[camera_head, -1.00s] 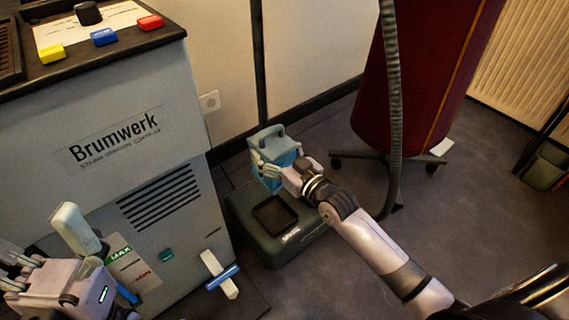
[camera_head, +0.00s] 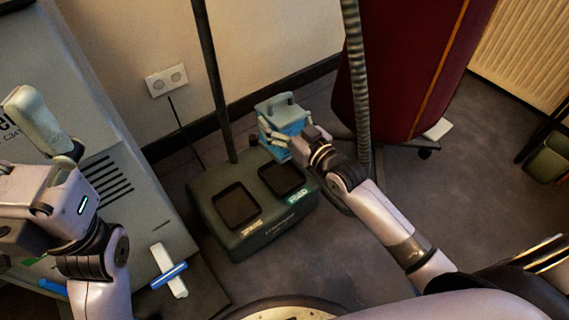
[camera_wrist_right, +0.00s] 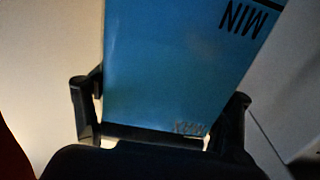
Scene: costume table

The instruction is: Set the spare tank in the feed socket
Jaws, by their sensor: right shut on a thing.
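The spare tank (camera_head: 285,113) is a blue box with a grey-blue top and handle. My right gripper (camera_head: 285,143) is shut on it and holds it about upright, behind the right recess of a dark green base. In the right wrist view the tank (camera_wrist_right: 180,65) fills the space between the fingers and shows "MIN" upside down. The base (camera_head: 260,238) has a left recess (camera_head: 237,205) and a right recess (camera_head: 282,178), both empty; their labels are too small to read. The tank's underside is hidden.
A grey machine (camera_head: 150,215) with vents and a blue-and-white lever (camera_head: 168,272) stands left of the base. A dark pole (camera_head: 212,80) rises behind the base. A ribbed hose (camera_head: 357,90) hangs right of the tank, before a dark red form (camera_head: 400,70).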

